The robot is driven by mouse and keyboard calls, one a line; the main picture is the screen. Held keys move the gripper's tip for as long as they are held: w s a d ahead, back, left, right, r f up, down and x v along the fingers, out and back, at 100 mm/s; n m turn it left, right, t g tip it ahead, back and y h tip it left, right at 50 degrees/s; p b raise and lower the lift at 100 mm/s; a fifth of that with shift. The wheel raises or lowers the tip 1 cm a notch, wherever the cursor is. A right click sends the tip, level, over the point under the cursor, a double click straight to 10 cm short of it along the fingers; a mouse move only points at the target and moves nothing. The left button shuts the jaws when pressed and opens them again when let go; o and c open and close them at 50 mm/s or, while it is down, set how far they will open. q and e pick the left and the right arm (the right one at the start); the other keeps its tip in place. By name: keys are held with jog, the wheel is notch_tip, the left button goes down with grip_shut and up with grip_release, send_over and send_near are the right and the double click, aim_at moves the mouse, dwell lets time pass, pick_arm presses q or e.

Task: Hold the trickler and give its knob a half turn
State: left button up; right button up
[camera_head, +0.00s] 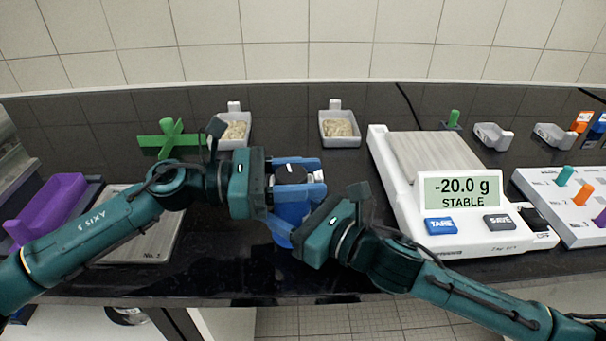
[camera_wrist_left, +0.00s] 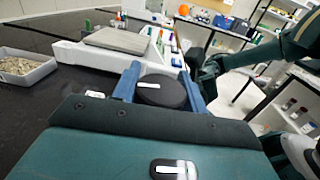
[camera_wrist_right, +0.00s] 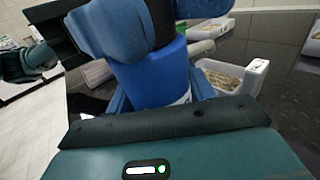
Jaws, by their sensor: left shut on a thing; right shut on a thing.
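The trickler stands upright at the middle of the counter, with a blue body (camera_head: 291,211) and a black round knob (camera_wrist_left: 165,95) on top. The knob carries a white mark that lies crosswise between the fingers in the left wrist view. My left gripper (camera_head: 301,178) is shut on the knob, one blue finger on each side. My right gripper (camera_head: 284,228) is shut on the blue body lower down; the body also shows between its fingers in the right wrist view (camera_wrist_right: 152,78).
A white scale (camera_head: 393,196) reading -20.0 g stands to the right. Two grain trays (camera_head: 233,142) (camera_head: 339,142) are behind. A green cross-shaped piece (camera_head: 168,139) and a purple scoop (camera_head: 48,211) are left. The counter's front edge is close.

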aim_at(300, 179)
pick_arm(q)
jog(key=m+g, duration=0.1)
jog(key=g, duration=0.1)
jog(key=m+g+y, duration=0.1)
jog(key=m+g, duration=0.1)
jog(key=g, duration=0.1)
jog(key=m+g, duration=0.2)
jog(key=g, duration=0.1)
jog(key=shift+s+y, duration=0.3)
jog(key=shift+s, duration=0.05)
jog(key=m+g+y, duration=0.1)
jog(key=m+g, duration=0.1)
jog(key=m+g+y, duration=0.1)
jog(key=g+y, duration=0.1)
jog(key=m+g+y, duration=0.1)
jog(key=m+g, duration=0.1)
jog(key=shift+s+a+m+g+y, duration=0.3)
jog(key=shift+s+g+y, duration=0.05)
jog(key=shift+g+y, duration=0.05)
jog(key=shift+y, duration=0.3)
jog(key=o, duration=1)
notch_tip(300, 179, up, 10)
